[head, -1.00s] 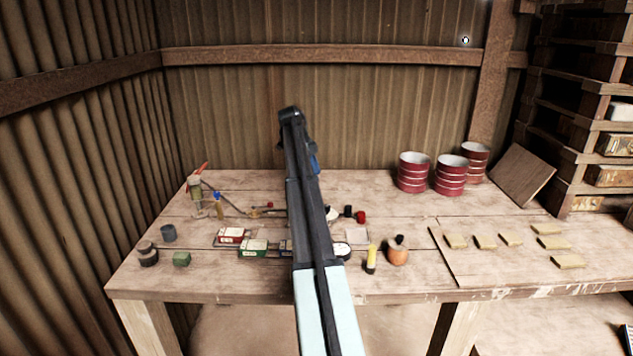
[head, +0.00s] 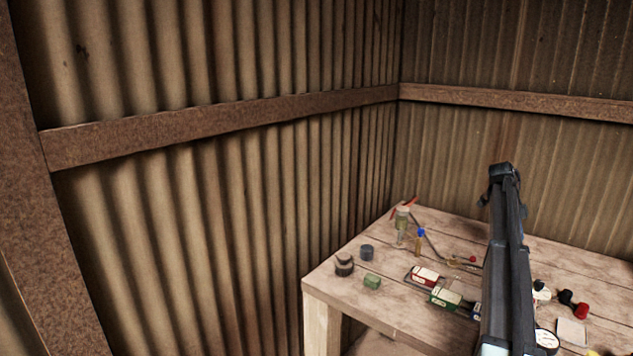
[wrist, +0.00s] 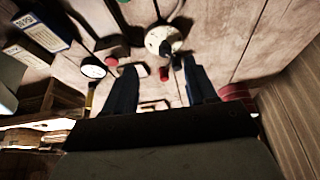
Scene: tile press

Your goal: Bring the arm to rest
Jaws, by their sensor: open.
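My arm (head: 507,250) rises in front of the workbench (head: 335,290) at the right of the head view. My gripper is hidden behind the arm there. In the wrist view, the two blue fingers of my gripper (wrist: 160,82) stand apart with nothing held between them. Beyond the fingertips lie a pale round piece with a dark centre (wrist: 160,38) and a small red piece (wrist: 163,73). How high the fingers are above the bench is hard to tell.
Small boxes, red-white (head: 425,276) and green-white (head: 445,297), lie left of the arm. A dark pot (head: 344,264), a green block (head: 372,282) and a jar (head: 402,224) stand near the bench's left end. Corrugated walls (head: 230,220) close off the left and back.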

